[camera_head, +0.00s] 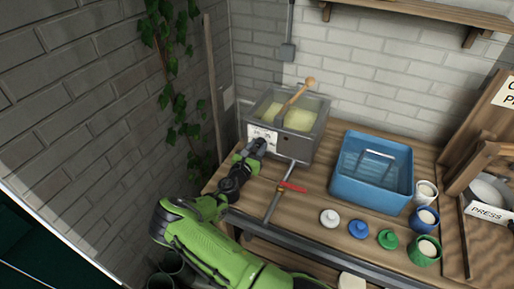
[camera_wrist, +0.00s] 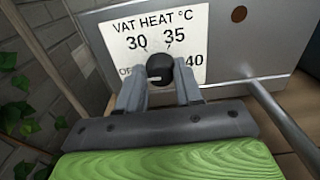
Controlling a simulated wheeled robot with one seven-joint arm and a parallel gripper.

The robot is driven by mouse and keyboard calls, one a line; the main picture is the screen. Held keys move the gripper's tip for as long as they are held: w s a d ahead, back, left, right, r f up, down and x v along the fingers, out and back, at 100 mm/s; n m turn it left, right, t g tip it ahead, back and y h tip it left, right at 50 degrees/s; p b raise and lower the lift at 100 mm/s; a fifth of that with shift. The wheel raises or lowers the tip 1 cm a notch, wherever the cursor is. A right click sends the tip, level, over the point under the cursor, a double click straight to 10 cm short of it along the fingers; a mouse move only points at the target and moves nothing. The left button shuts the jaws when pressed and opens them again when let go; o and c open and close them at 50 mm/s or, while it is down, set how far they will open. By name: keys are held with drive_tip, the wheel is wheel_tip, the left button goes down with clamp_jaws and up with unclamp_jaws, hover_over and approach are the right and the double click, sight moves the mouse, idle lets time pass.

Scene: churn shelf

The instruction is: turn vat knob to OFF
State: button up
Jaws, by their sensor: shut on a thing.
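The vat (camera_head: 300,135) is a grey metal box with pale yellow content and a wooden paddle, at the back left of the bench. Its white dial plate (camera_wrist: 115,40) reads "VAT HEAT °C" with 30, 35 and 40; the OFF label at the left is partly hidden by a finger. The black round knob (camera_wrist: 160,66) sits in the middle of the plate. My gripper (camera_wrist: 160,84) is shut on the knob, one finger on each side. In the head view my gripper (camera_head: 254,148) reaches the vat's left front face and hides the knob. Where the knob points is unclear.
A spout pipe with a red handle (camera_head: 294,186) sticks out from the vat, right of my gripper. A blue tub (camera_head: 345,186), small lids (camera_head: 329,218) and cups (camera_head: 426,192) stand further right. A brick wall with ivy (camera_head: 166,75) is close at left.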

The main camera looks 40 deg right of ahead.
drive_tip(key=o, duration=1)
drive_tip(key=shift+a, duration=0.1)
drive_tip(key=v, duration=1.5)
drive_tip(key=shift+s+a+f, duration=0.1)
drive_tip(key=shift+s+a, duration=0.05)
drive_tip(key=shift+a, duration=0.1)
